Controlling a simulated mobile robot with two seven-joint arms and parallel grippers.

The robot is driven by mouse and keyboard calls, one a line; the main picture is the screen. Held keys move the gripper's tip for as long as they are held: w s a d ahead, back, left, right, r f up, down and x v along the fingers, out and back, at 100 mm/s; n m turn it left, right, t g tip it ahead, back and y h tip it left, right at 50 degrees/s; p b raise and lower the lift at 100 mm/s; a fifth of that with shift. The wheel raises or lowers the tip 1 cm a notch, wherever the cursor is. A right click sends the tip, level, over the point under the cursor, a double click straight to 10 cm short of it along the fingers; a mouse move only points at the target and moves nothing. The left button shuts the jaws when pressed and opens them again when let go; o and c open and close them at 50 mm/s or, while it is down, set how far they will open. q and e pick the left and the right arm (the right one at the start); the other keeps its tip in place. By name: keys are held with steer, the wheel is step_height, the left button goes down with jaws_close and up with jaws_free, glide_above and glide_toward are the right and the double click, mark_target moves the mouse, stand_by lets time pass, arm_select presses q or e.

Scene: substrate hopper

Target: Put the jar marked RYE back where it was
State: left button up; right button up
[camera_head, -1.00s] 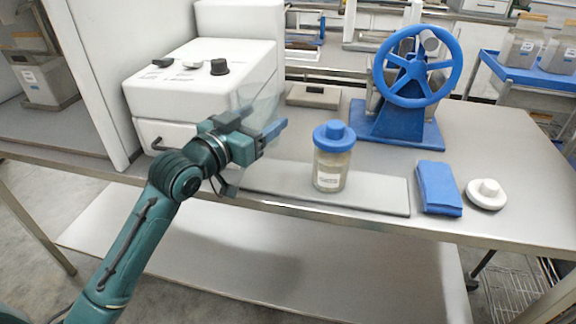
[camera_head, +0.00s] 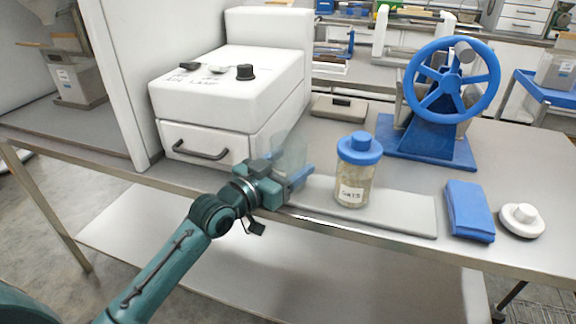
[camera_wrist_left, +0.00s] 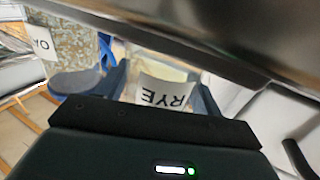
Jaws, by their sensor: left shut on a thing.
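My left gripper (camera_head: 288,170) is shut on a clear, see-through jar (camera_head: 293,154), in front of the white box and left of the other jar. In the left wrist view the held jar's white label (camera_wrist_left: 163,95) reads RYE upside down between the fingers. A blue-lidded jar (camera_head: 358,172), with a label that seems to read OATS, stands upright on a pale flat board (camera_head: 405,214). Its label also shows in the left wrist view (camera_wrist_left: 42,46). The held jar's base and any gap below it are hidden. My right gripper is not in view.
A white box with a drawer (camera_head: 205,140) stands behind my gripper. A blue handwheel stand (camera_head: 440,145), a folded blue cloth (camera_head: 468,212) and a white knobbed disc (camera_head: 521,220) are on the right. A small grey device (camera_head: 340,108) lies behind. The board's right part is clear.

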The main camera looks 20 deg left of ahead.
arm_select(q)
steer(key=shift+f, duration=0.1)
steer(key=o, duration=1.2)
